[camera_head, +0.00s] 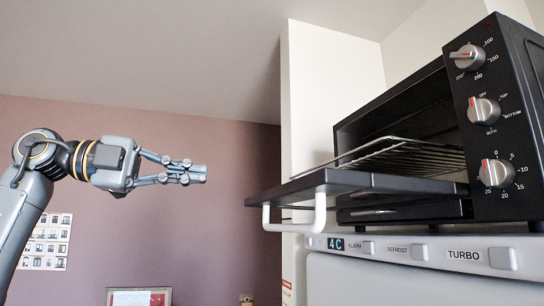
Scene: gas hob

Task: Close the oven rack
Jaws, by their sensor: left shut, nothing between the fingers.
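The oven (507,130) is a black box with three knobs on its right side, standing on a white appliance. Its door (350,181) is folded down flat, with a white handle (318,212) at its front edge. The wire oven rack (405,158) sticks out of the oven opening over the lowered door. My left gripper (203,173) is shut and empty, in the air to the left of the door and apart from it. My right gripper is not in view.
The white appliance (420,275) under the oven has a control strip with a 4C display and buttons. A white wall section (330,80) stands behind the oven. A calendar-like poster (47,242) hangs at the left. The space between my left gripper and the door is clear.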

